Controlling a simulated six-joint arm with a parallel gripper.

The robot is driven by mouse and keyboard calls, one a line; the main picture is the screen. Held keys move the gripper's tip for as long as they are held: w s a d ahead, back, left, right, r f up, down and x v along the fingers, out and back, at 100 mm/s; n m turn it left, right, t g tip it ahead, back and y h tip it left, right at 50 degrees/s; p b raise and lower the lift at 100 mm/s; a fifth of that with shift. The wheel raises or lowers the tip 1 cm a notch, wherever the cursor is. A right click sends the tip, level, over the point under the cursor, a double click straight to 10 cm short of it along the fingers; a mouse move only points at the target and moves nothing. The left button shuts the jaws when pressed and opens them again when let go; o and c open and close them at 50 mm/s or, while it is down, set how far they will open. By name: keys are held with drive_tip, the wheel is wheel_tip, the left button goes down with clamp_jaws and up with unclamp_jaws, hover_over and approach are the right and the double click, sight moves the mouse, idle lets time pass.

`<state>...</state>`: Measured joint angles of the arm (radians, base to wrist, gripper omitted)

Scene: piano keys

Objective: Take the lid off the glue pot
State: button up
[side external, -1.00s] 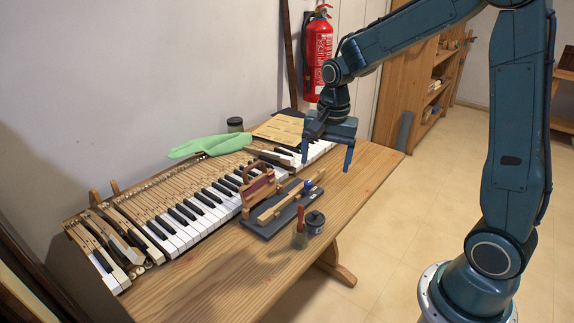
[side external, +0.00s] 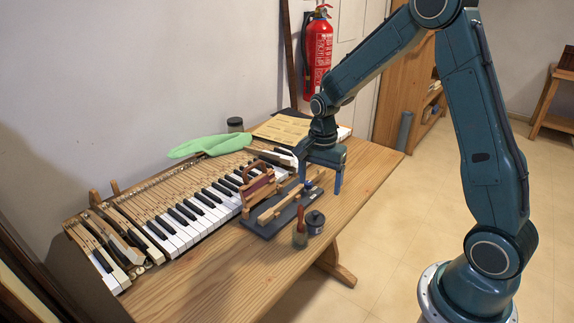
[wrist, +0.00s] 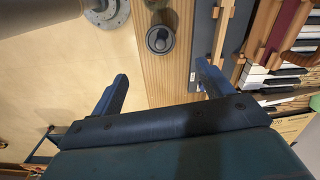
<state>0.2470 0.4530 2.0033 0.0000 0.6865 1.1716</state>
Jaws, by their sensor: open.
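The glue pot (side external: 315,228) is a small dark round pot near the front edge of the workbench. Its dark lid (side external: 316,217) with a small knob is on it; from above, the lid also shows in the wrist view (wrist: 160,39). My gripper (side external: 320,187) is open and empty, with its fingers pointing down. It is above the bench, behind the pot in the side view and apart from it. In the wrist view the pot lies beyond the gap between my two fingertips (wrist: 161,72).
The piano keys (side external: 200,212), a green cloth (side external: 210,145) and a dark jar (side external: 235,124) are farther back. The bench's right end is clear.

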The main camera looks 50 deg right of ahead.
hover_over(316, 211)
drive_tip(key=shift+s+d+f, duration=0.1)
drive_tip(key=shift+f, duration=1.25)
drive_tip(key=shift+d+f, duration=0.1)
drive_tip(key=shift+f, duration=1.2)
drive_tip(key=shift+a+f, duration=0.2)
drive_tip(key=shift+f, duration=2.4)
drive_tip(key=c, duration=1)
drive_tip(key=shift+c, duration=0.2)
drive_tip(key=shift+r, duration=0.15)
wheel_tip(316, 211, up, 20)
